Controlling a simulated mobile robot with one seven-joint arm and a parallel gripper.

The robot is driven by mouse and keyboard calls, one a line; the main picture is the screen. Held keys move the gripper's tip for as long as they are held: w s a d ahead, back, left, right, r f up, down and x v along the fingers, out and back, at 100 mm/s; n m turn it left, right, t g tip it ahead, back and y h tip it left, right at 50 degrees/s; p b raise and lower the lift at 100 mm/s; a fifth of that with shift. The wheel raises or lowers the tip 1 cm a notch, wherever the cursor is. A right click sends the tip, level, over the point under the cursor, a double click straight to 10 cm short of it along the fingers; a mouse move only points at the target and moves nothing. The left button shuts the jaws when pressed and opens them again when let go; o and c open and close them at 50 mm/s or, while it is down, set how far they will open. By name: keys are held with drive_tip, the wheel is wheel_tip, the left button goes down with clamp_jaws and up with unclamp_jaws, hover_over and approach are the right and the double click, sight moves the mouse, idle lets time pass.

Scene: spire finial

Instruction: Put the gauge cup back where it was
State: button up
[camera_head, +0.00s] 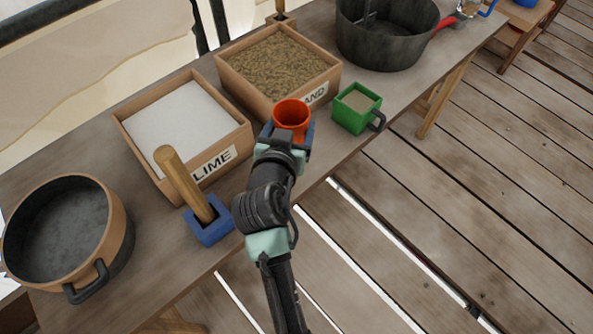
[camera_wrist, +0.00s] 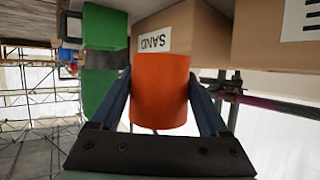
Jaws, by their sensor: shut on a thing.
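The gauge cup appears to be the orange cup (camera_head: 292,114), upright with its open rim up in the head view. It also shows large in the wrist view (camera_wrist: 160,92). My gripper (camera_head: 291,137) is shut on the cup, with a blue finger on each side. The cup is in front of the sand box (camera_head: 278,62), near the table's front edge. I cannot tell whether its bottom touches the table.
A lime box (camera_head: 184,134) is left of the cup. A wooden handle (camera_head: 184,183) stands in a blue block (camera_head: 208,220) in front of it. A round pan (camera_head: 65,230) sits at the left and a dark pot (camera_head: 388,35) at the back right. Bare table (camera_head: 425,82) lies beyond the green container.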

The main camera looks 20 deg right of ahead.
drive_tip(key=shift+w+d+f, duration=0.15)
drive_tip(key=shift+d, duration=0.3)
drive_tip(key=shift+d+f+b, duration=0.15)
drive_tip(key=shift+f+b, duration=0.2)
wheel_tip(320, 180, down, 9)
drive_tip(key=shift+b, duration=0.9)
drive_tip(key=shift+f, duration=0.1)
drive_tip(key=o, duration=1.2)
